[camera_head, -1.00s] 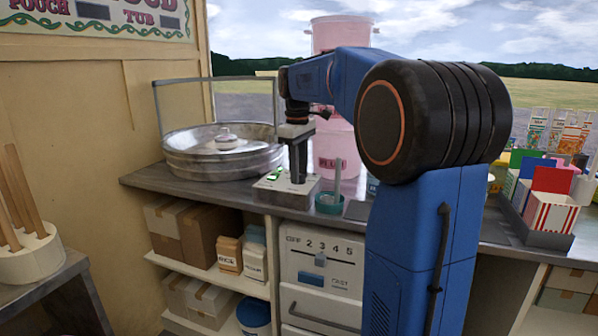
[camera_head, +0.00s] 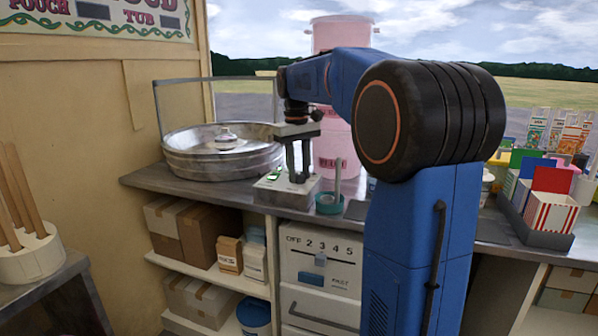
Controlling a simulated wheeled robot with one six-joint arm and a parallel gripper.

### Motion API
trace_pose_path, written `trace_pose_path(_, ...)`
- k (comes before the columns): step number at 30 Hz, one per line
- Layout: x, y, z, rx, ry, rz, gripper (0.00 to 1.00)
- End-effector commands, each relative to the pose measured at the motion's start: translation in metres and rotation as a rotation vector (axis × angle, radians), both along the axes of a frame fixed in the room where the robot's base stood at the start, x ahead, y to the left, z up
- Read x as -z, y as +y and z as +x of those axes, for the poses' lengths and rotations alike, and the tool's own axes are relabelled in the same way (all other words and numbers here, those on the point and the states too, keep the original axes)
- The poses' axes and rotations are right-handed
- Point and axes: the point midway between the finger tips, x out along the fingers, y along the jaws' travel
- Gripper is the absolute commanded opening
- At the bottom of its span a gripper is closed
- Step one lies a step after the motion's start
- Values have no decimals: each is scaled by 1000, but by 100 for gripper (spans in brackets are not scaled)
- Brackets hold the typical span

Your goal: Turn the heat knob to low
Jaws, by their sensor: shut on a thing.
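A small grey control box (camera_head: 275,198) with a lit green switch (camera_head: 272,175) stands on the counter, right of the round metal pan. My gripper (camera_head: 298,180) points straight down onto the top of this box. Its two dark fingers show side by side with a gap higher up, and their tips are shut on the heat knob. The knob is small and mostly hidden by the fingertips, so I cannot read its setting.
The round metal pan (camera_head: 190,165) with a raised centre is close on the left. A panel with a numbered slider (camera_head: 320,259) is below the counter.

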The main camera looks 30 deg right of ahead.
Motion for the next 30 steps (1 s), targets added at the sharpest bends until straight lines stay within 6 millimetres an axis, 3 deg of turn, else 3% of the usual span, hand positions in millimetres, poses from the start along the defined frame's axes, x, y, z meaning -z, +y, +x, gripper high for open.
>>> trace_pose_path(15, 0, 0, 1, 421, -1, -1, 6)
trace_pose_path(30, -1, -1, 1, 564, -2, 0, 6)
